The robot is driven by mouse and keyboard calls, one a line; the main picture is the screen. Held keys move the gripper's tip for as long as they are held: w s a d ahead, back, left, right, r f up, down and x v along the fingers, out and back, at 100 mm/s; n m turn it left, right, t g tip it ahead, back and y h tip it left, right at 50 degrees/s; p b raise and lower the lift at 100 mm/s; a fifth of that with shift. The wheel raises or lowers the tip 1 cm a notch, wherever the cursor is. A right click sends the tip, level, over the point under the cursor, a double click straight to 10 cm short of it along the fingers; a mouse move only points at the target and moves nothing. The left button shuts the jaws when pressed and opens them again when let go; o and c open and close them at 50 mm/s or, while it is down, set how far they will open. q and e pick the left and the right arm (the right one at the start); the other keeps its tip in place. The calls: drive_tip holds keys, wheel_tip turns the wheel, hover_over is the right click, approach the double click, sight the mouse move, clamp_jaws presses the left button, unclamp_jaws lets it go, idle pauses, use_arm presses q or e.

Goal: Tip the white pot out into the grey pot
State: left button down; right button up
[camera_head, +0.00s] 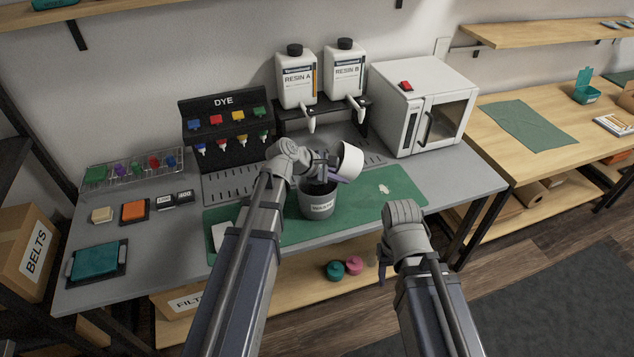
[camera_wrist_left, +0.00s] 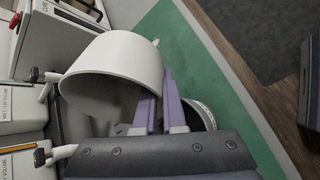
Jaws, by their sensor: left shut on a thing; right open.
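The white pot (camera_head: 349,159) is held tilted on its side above the grey pot. It also shows large in the left wrist view (camera_wrist_left: 118,70). My left gripper (camera_head: 328,172) is shut on the white pot; its purple fingers show in the left wrist view (camera_wrist_left: 162,108). The grey pot (camera_head: 319,205), with a label on its front, stands upright on the green mat (camera_head: 375,200). Its rim is partly hidden behind my fingers in the left wrist view (camera_wrist_left: 208,117). What either pot contains cannot be seen. My right gripper (camera_head: 383,272) is open and empty in front of the bench.
Two resin bottles (camera_head: 296,82) stand on a black stand behind the pots. A white oven (camera_head: 425,105) is at the right back and a dye rack (camera_head: 225,128) at the left back.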

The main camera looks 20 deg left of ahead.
use_arm(q)
drive_tip(key=shift+a+r+t+h+b, duration=0.1)
drive_tip(key=shift+r+t+h+b, duration=0.15)
drive_tip(key=shift+h+b, duration=0.55)
idle(0.4)
drive_tip(key=shift+s+a+f+n+t+h+b, duration=0.25)
drive_tip(key=shift+a+h+b, duration=0.2)
drive_tip(key=shift+b, duration=0.7)
drive_tip(key=shift+s+a+f+n+t+h+b, duration=0.1)
drive_tip(key=shift+a+f+t+h+b, duration=0.3)
drive_tip(key=shift+b, duration=0.7)
drive_tip(key=shift+a+r, duration=0.1)
drive_tip(key=shift+r, duration=0.05)
drive_tip(key=shift+b, duration=0.35)
drive_tip(key=h+b, duration=0.1)
drive_tip(key=t+h+b, duration=0.1)
drive_tip(key=b, duration=0.1)
drive_tip(key=shift+s+a+n, duration=0.15)
drive_tip(key=shift+a+n, duration=0.1)
drive_tip(key=shift+r+b, duration=0.35)
